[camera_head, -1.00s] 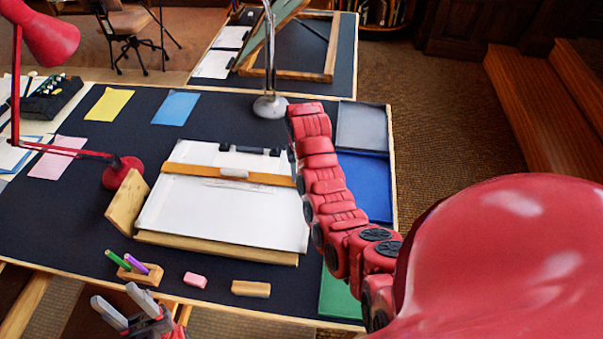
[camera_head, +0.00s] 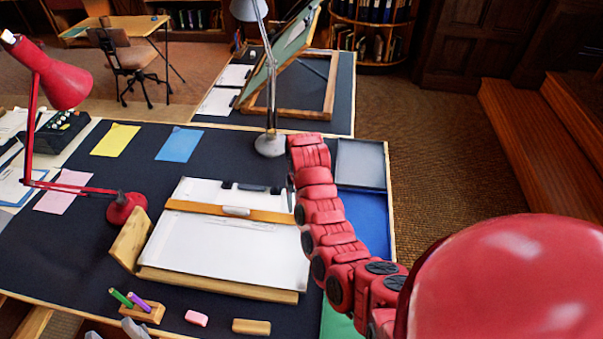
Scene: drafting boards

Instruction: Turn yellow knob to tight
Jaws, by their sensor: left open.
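I cannot make out a yellow knob in this view. A tilted drafting board (camera_head: 222,262) with a white sheet and an orange-brown wooden bar (camera_head: 190,206) stands on the dark desk. A wooden side piece (camera_head: 130,240) stands at its left end. My left gripper (camera_head: 113,332) shows only as grey fingertips at the bottom edge, apart and with nothing seen between them, in front of the pen holder. My right arm (camera_head: 325,215) rises as red segments over the board's right side; its gripper does not show.
A red lamp (camera_head: 126,208) stands left of the board, a grey lamp (camera_head: 270,145) behind it. A pen holder (camera_head: 144,312), pink eraser (camera_head: 196,318) and wooden block (camera_head: 251,326) lie in front. Blue and grey trays (camera_head: 361,163) line the right edge.

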